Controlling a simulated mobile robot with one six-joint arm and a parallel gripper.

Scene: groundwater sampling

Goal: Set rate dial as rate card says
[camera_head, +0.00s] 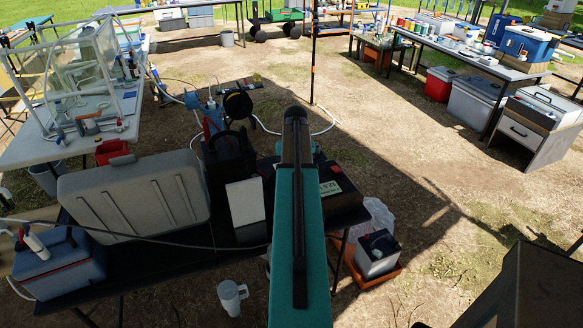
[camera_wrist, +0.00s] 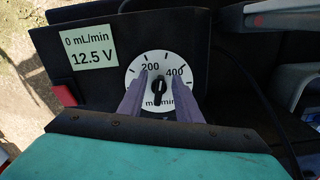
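The rate dial (camera_wrist: 137,78) shows in the wrist view as a white round face marked 200, 400 and mL/min, on a black control box (camera_wrist: 205,55). Its black knob (camera_wrist: 159,90) stands roughly upright in the picture; its exact setting is too small to tell. My gripper (camera_wrist: 159,80) is open, with one finger on each side of the knob and a gap visible on both sides. A pale green display (camera_wrist: 90,51) reads 0 mL/min and 12.5 V. It also shows upside down in the head view (camera_head: 330,188). I see no readable rate card.
A blank-looking white panel (camera_head: 245,203) stands left of my arm on the black table (camera_head: 150,258). A grey case (camera_head: 135,195), a blue cooler (camera_head: 62,265) and a hose reel (camera_head: 237,104) are nearby. A red switch (camera_wrist: 63,92) is left of the dial.

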